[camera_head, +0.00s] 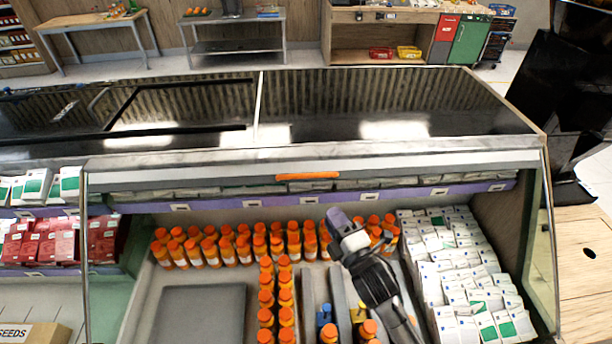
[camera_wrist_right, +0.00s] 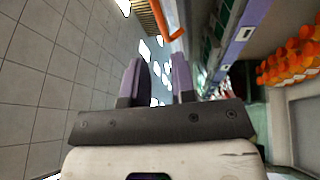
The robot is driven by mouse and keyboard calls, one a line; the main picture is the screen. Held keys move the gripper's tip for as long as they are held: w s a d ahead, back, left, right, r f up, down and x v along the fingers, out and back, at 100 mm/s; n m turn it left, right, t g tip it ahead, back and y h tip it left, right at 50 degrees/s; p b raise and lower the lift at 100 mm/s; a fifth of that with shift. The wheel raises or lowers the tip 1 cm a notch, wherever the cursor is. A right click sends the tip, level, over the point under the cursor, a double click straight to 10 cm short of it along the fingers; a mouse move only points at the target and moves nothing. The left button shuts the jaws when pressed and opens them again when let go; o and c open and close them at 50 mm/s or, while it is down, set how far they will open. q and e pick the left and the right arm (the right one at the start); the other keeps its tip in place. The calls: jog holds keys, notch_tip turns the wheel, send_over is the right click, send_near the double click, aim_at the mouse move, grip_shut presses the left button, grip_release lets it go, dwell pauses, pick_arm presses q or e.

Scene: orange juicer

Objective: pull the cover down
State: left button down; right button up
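The cover (camera_head: 220,183) is a pale strip along the upper front of the display case, with an orange handle (camera_head: 307,176) at its middle. The handle also shows at the top of the right wrist view (camera_wrist_right: 170,18). My right gripper (camera_head: 339,220) has purple fingers and is in front of the case, below and slightly right of the handle in the head view. In the right wrist view its fingers (camera_wrist_right: 158,82) stand apart with nothing between them. It appears clear of the handle. My left gripper is not in view.
Orange-capped bottles (camera_head: 215,249) and white-green cartons (camera_head: 463,275) fill the case. A purple shelf edge (camera_head: 240,206) runs below the cover. A glass side panel (camera_head: 541,265) bounds the case at right. A wooden counter (camera_head: 588,260) stands beyond it.

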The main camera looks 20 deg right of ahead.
aim_at(307, 176)
jog(key=shift+n, duration=0.5)
jog(key=x, duration=1.3)
jog(key=shift+w+a+r, duration=0.1)
jog(key=shift+w+a, duration=0.05)
jog(key=shift+w, duration=0.2)
jog(key=shift+c, duration=0.4)
grip_shut()
